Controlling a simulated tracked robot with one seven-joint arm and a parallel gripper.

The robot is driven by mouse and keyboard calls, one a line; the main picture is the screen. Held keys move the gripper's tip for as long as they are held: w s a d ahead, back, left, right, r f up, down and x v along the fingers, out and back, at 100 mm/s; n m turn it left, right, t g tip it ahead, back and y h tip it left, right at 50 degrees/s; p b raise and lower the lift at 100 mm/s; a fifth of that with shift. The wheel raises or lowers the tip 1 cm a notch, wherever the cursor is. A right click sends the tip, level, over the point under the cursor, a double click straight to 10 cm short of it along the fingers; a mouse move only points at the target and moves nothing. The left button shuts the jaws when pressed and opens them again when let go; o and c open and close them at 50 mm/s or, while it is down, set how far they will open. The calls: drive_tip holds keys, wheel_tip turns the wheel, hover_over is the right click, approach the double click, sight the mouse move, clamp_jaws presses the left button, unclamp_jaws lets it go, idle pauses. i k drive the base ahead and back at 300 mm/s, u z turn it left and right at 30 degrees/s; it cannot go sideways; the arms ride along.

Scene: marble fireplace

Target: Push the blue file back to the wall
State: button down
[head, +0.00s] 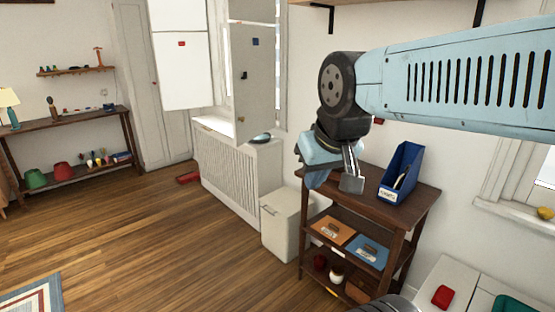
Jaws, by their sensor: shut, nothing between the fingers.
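The blue file (402,174) is an upright magazine holder with a white label on its front and something pale inside. It stands on the top of a dark wooden shelf unit (422,203), near the white wall. My gripper (352,184) points down just left of the file, above the shelf top, and is shut and empty. A gap shows between the gripper and the file. How far the file stands from the wall is hard to tell.
Orange and blue boxes lie on the shelf below. A white bin (287,222) and a radiator cover (236,172) stand left of the unit. A white cabinet with a red item (442,296) is at the lower right.

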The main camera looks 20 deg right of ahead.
sight(407, 154)
drive_tip(key=z, duration=0.15)
drive_tip(key=k, duration=0.5)
drive_tip(key=z, duration=0.75)
drive_tip(key=i, duration=0.7)
drive_tip(key=z, duration=0.15)
